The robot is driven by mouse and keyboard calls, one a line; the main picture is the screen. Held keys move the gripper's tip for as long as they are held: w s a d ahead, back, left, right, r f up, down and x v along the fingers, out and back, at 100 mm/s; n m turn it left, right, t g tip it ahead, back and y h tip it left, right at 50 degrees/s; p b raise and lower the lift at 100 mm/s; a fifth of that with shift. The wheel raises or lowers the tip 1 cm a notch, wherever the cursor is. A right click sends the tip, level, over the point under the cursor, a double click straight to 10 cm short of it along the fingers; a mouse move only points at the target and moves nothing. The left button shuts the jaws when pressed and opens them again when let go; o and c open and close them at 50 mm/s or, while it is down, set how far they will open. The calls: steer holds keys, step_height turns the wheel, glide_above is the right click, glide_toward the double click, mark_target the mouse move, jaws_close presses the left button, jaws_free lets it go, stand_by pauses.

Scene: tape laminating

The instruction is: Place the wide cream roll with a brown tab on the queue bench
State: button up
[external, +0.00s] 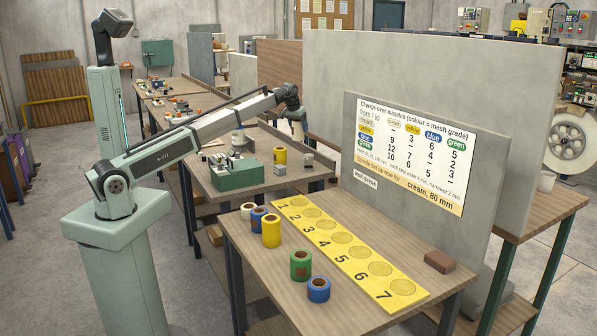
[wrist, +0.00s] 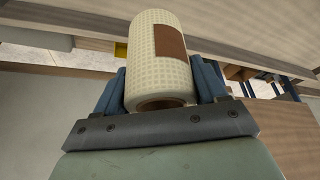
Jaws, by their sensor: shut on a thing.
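In the wrist view a wide cream mesh roll (wrist: 160,50) with a brown tab (wrist: 171,40) sits between the blue fingers of my gripper (wrist: 160,88). My gripper is shut on it. In the external view my gripper (external: 292,112) is raised over the far side of the machine bench, away from the queue bench; the held roll is hard to make out there. The queue bench (external: 350,305) stands in front, with a yellow strip (external: 345,247) of circular spots numbered 1 to 7. All the numbered spots look empty.
Along the queue bench's left side stand a small cream roll (external: 248,210), blue rolls (external: 318,289), a yellow roll (external: 271,231) and a green roll (external: 300,265). A brown block (external: 440,261) lies at right. A grey partition (external: 400,90) with a sign (external: 408,150) rises behind.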

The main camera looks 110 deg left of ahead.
steer(key=w+d+m, duration=0.2)
steer(key=w+d, duration=0.8)
steer(key=w, duration=0.2)
steer(key=w+d+m+t+h, duration=0.1)
steer(key=w+d, duration=0.5)
steer(key=d, duration=0.4)
steer(key=w+d+m, duration=0.2)
steer(key=w+d, duration=0.4)
steer(key=d, duration=0.5)
steer(key=w+d+m+t+h, duration=0.1)
steer(key=w+d, duration=0.5)
steer(key=d, duration=0.4)
steer(key=s+d+f+m+t+h, duration=0.1)
steer(key=s+d+m, duration=0.15)
steer(key=d, duration=1.45)
steer(key=s+d+f+m, duration=0.2)
steer(key=d+m, duration=0.1)
steer(key=d, duration=1.5)
steer(key=s+d+f, duration=0.1)
steer(key=s+f, duration=0.1)
steer(key=s, duration=0.5)
steer(key=shift+m+h, duration=0.3)
steer(key=shift+m, duration=0.05)
steer(key=shift+d+f, duration=0.1)
steer(key=shift+f, duration=4.8)
steer(key=shift+f, duration=0.15)
